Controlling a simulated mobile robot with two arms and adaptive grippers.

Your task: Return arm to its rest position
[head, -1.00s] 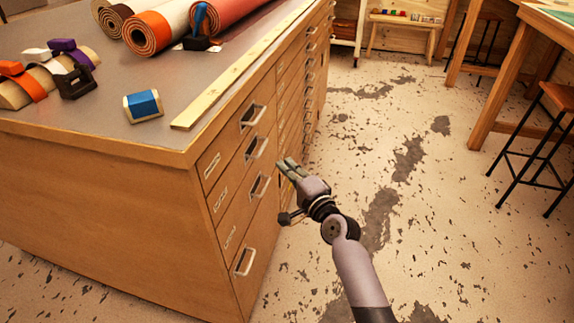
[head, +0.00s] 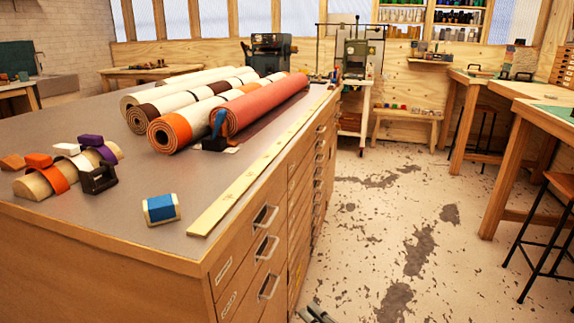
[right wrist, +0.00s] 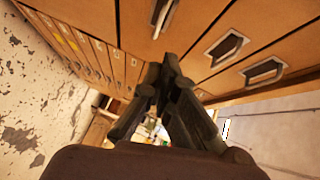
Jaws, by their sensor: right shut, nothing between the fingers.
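My right gripper (head: 318,315) shows only as fingertips at the bottom edge of the head view, low beside the drawer front of the wooden cabinet (head: 225,268). In the right wrist view its dark fingers (right wrist: 172,62) are together at the tips with nothing between them. Cabinet drawers and handles fill the upper part of that view, close to the fingers. The rest of my right arm is out of the head view. My left gripper is in neither view.
On the grey cabinet top lie rolls (head: 262,104), a wooden strip (head: 262,165), a blue-and-cream block (head: 160,208), a black tape dispenser (head: 99,178) and a curved rack (head: 42,185) with coloured bands. The worn floor (head: 385,235) right of the cabinet is clear. A stool (head: 555,215) stands at right.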

